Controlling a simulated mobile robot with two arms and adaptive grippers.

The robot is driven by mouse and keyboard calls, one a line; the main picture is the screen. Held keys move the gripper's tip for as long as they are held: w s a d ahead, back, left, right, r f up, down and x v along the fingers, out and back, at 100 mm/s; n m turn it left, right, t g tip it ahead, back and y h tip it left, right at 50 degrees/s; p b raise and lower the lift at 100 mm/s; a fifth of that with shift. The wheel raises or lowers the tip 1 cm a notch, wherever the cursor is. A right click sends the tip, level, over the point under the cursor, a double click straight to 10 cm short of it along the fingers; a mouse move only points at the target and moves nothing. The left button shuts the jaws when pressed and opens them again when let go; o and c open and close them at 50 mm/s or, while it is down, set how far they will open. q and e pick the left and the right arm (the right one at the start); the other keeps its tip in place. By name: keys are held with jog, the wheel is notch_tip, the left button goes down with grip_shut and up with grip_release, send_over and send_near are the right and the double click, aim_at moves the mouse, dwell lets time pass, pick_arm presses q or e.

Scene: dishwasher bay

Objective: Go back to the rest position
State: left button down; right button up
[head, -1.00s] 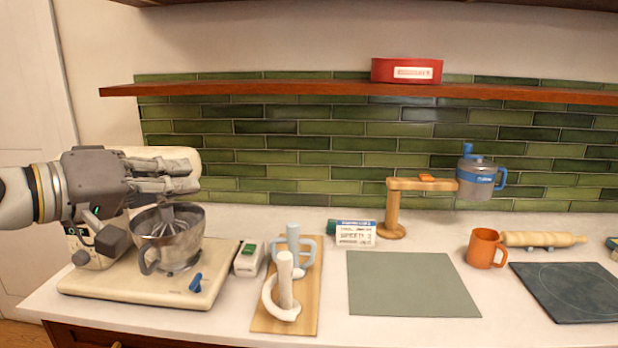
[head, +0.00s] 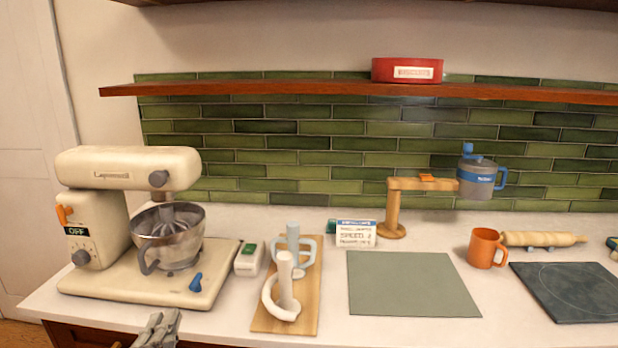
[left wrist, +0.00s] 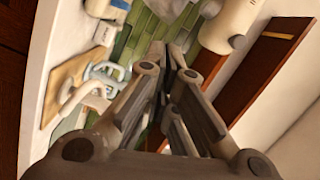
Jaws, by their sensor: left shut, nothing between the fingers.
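My left gripper (head: 160,328) is low at the bottom edge of the head view, in front of the counter's front edge near the stand mixer. In the left wrist view its fingers (left wrist: 172,60) are closed together with nothing between them. It touches nothing that I can see. The cream stand mixer (head: 128,168) stands at the left of the counter with its steel bowl (head: 185,245) on the base and its dial panel reading OFF. My right gripper is not in view.
A wooden board (head: 262,318) with two handled tools stands right of the mixer, beside a small white box with a green top (head: 249,260). A grey-green mat (head: 412,285), orange mug (head: 486,248), rolling pin (head: 545,239) and dark slab (head: 570,290) lie farther right. A shelf (head: 300,90) runs above.

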pick_arm(q)
jog(key=s+f+n+g, duration=0.5)
jog(key=s+f, duration=0.1)
jog(key=f, duration=0.7)
jog(key=s+d+f+n+g+h, duration=0.1)
jog(key=s+d+f+n+g, duration=0.2)
jog(key=s+f, duration=0.45)
jog(key=s+d+f+n+g+h, duration=0.1)
jog(key=s+f+n+g+h, duration=0.15)
jog(key=s+f+g, duration=0.6)
jog(key=s+f+t, duration=0.1)
jog(key=s+f, duration=0.1)
jog(key=f, duration=1.1)
jog(key=s+f, duration=0.3)
jog(key=f, duration=0.9)
jog(key=s+a+f+y, duration=0.1)
jog(key=s+a+f, duration=0.1)
jog(key=s+f, duration=1.2)
jog(key=shift+s+a+f+g, duration=0.3)
jog(key=shift+s+g, duration=0.15)
jog(key=shift+s, duration=0.45)
jog(key=shift+r, duration=0.1)
